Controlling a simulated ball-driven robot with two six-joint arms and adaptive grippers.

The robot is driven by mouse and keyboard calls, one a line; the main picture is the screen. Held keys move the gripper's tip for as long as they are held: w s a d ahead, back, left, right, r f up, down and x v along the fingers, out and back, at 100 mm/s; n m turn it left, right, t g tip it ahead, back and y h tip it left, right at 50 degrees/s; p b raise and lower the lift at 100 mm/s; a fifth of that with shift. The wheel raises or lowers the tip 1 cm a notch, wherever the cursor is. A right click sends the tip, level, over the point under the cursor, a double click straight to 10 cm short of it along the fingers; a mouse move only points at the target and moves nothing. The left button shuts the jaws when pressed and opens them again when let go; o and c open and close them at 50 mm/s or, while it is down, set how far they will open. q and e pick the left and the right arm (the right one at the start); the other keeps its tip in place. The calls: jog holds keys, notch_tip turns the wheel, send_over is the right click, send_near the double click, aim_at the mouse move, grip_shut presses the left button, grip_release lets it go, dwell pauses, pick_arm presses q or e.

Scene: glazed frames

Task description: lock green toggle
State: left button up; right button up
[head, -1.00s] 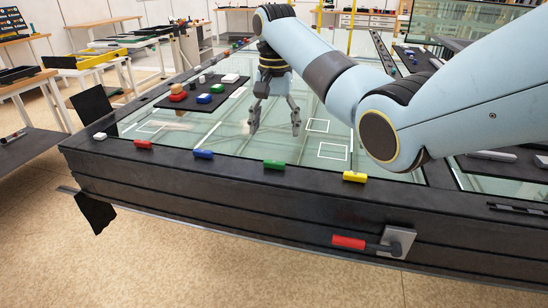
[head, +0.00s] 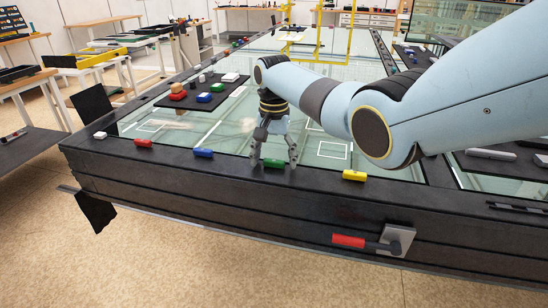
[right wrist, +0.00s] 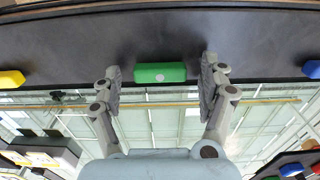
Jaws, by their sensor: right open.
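The green toggle (head: 273,163) is a small block on the dark front rail of the glazed frame. My right gripper (head: 273,162) is open, its fingers pointing down on either side of the toggle. In the right wrist view the green toggle (right wrist: 160,73) lies between the two open fingertips (right wrist: 160,75), with a gap on each side. I cannot tell how high the fingertips are above the rail. My left gripper is not in view.
On the same rail are a red toggle (head: 143,143), a blue toggle (head: 203,153) and a yellow toggle (head: 354,175). A red-gripped handle (head: 350,241) sticks out from the rail's front face. A dark tray (head: 208,103) with several small blocks lies on the glass.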

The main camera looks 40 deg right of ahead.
jog(key=c, duration=1.2)
jog(key=shift+n, duration=0.3)
jog(key=n+p, duration=0.2)
jog(key=n, duration=0.1)
jog(key=shift+r, duration=0.15)
jog(key=n+p, duration=0.1)
jog(key=n, duration=0.4)
jog(key=n+p, duration=0.1)
jog(key=n, duration=0.8)
jog(key=shift+n, duration=0.5)
